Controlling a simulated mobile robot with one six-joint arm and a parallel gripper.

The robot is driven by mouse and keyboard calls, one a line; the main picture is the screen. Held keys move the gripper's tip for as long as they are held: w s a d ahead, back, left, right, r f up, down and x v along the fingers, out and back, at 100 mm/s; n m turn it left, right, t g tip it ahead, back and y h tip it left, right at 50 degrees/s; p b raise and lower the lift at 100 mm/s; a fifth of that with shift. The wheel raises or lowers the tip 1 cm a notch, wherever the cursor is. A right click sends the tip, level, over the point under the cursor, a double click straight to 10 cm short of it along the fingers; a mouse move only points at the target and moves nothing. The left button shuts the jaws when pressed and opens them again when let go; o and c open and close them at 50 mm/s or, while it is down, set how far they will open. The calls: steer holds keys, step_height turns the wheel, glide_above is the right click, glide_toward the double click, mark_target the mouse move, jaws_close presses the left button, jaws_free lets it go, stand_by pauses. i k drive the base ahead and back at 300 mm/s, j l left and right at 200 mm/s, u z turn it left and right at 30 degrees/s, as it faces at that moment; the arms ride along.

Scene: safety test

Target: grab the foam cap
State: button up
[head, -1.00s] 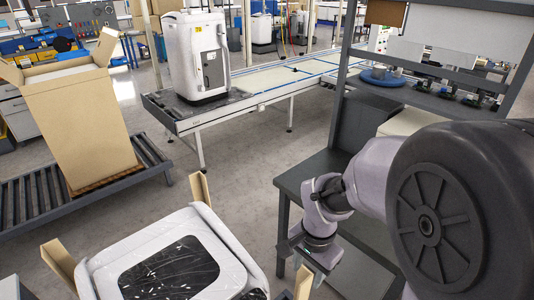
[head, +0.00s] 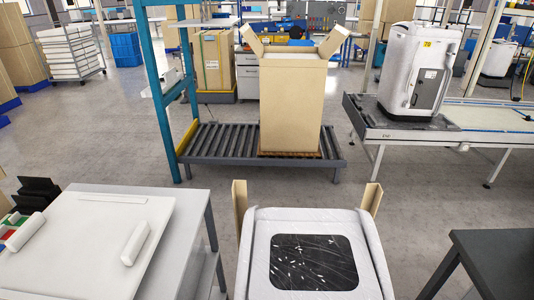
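A broad white slab (head: 85,245) lies flat on the white table (head: 195,205) at lower left. It carries raised white bars, one near its right side (head: 136,243) and one along its far edge (head: 127,199). It looks like the foam cap, but I cannot tell for sure. My gripper and arm are out of view, so whether it is open or shut does not show.
A white-topped unit (head: 375,262) with a dark window stands between cardboard flaps (head: 240,208) at bottom centre. A tall open carton (head: 292,105) stands on a roller conveyor (head: 225,142). A dark table (head: 500,255) is at right. Grey floor (head: 120,155) is clear beyond the white table.

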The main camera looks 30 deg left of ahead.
mark_target(85, 246)
steer(key=u, duration=2.7)
